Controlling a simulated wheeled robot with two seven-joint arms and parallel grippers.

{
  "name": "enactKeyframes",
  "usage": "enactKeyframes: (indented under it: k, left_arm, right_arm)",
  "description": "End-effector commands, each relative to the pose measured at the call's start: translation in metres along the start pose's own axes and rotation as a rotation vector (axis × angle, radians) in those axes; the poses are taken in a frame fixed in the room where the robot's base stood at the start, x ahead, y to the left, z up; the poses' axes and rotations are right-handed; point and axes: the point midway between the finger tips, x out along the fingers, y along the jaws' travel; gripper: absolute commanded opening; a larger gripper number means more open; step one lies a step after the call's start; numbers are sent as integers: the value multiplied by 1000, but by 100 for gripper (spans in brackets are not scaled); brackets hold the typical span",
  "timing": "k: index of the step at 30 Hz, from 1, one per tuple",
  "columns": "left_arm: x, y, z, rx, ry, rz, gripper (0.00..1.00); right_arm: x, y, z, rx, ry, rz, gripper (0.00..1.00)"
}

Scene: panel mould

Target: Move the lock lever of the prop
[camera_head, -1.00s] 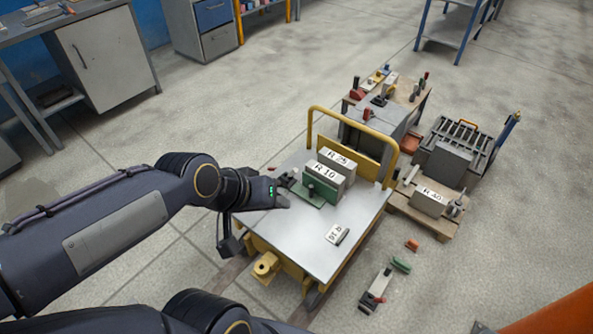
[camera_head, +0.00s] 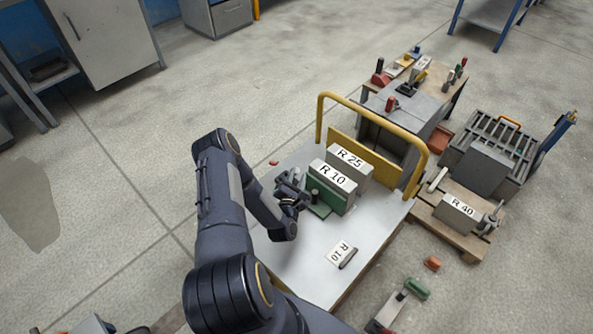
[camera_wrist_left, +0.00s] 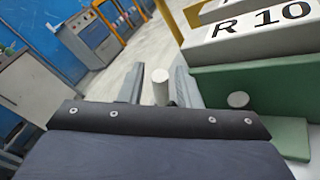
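A green stand (camera_head: 318,198) with a flat foot sits on the cart top, against the grey block marked R 10 (camera_head: 334,178). My left gripper (camera_head: 291,184) is low over the cart, just left of the stand. In the left wrist view its two fingers (camera_wrist_left: 158,88) are apart, with a pale upright post (camera_wrist_left: 160,86) between them. I cannot tell whether a finger touches the post. A short dark knob (camera_wrist_left: 238,100) stands right of the fingers, before the green stand (camera_wrist_left: 240,85). I cannot clearly make out which part is the lock lever. My right gripper is not in view.
A yellow handle (camera_head: 371,103) rises behind the blocks. A pallet (camera_head: 452,232) with the R 40 block stands right. Loose parts lie on the floor.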

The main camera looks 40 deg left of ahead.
Motion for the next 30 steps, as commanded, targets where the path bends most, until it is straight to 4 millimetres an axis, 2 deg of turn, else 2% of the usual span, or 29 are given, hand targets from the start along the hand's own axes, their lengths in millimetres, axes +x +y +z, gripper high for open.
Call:
enactKeyframes:
  k: [1,3,8,21,30]
  left_arm:
    - [-10,-9,-18,-63,8,36,31]
    - [-21,-13,-29,-131,6,83,31]
    - [-28,-14,-40,-200,0,136,31]
    - [34,-6,-40,-201,-3,137,31]
    - [45,-4,-40,-202,2,135,31]
  right_arm:
    - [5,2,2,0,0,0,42]
    - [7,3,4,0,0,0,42]
    - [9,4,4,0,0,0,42]
    - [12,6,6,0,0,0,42]
    - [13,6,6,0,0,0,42]
